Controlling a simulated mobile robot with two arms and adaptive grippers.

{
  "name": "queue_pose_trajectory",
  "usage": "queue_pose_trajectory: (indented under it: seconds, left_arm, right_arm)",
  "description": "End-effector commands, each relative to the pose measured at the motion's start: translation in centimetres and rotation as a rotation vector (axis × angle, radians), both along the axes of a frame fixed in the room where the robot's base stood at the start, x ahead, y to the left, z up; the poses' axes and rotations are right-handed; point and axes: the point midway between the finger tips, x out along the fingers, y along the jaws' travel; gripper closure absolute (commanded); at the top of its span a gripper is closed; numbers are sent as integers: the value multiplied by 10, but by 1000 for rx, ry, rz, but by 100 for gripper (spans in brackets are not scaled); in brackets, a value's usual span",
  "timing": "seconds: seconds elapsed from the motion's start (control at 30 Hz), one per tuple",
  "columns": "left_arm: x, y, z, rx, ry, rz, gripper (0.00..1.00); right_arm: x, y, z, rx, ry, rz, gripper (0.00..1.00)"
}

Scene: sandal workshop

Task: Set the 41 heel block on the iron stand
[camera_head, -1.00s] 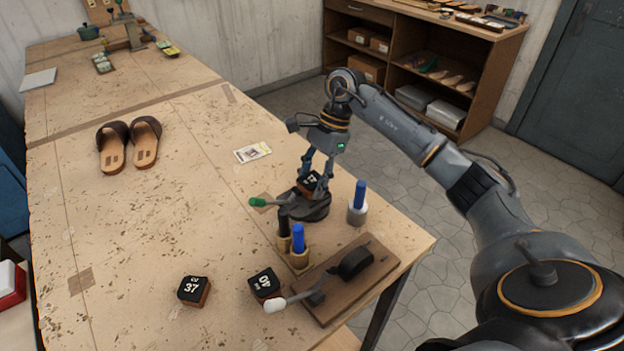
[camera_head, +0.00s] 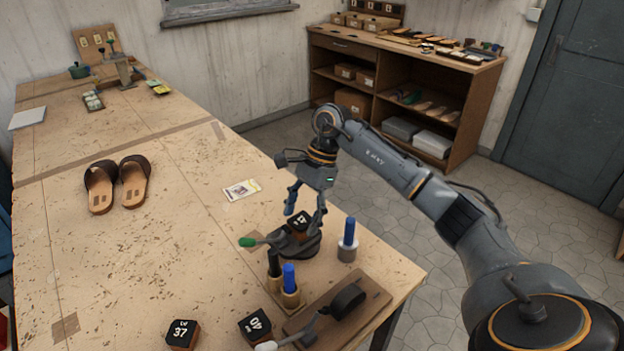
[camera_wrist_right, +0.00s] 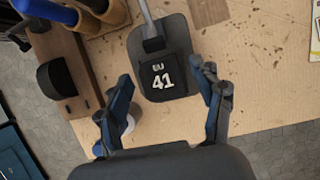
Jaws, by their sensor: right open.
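The 41 heel block (camera_head: 299,222), dark on top with white lettering, sits on the iron stand (camera_head: 298,246), a dark round-based piece with a green-tipped lever. My right gripper (camera_head: 304,213) is open above and around the block, with a finger on either side. In the right wrist view both fingers of the gripper (camera_wrist_right: 163,95) stand clear of the block, nearer the camera. My left gripper is not in view.
The 37 block (camera_head: 182,334) and 40 block (camera_head: 255,327) lie near the front edge.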

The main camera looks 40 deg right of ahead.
Motion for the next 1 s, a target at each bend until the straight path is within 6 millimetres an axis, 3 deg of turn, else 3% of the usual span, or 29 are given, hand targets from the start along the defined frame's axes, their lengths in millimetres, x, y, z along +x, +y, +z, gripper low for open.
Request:
queue_pose_trajectory:
  seconds: [0.2,0.43,0.63,1.0]
  left_arm:
    - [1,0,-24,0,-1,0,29]
    - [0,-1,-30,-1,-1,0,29]
    - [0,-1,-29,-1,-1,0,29]
    - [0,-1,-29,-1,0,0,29]
  right_arm:
    - [4,-22,47,-1,-10,-5,33]
    - [4,-39,92,0,-7,-4,33]
    - [4,-45,106,-1,-4,-3,33]
    - [4,-46,108,-1,-3,-2,33]
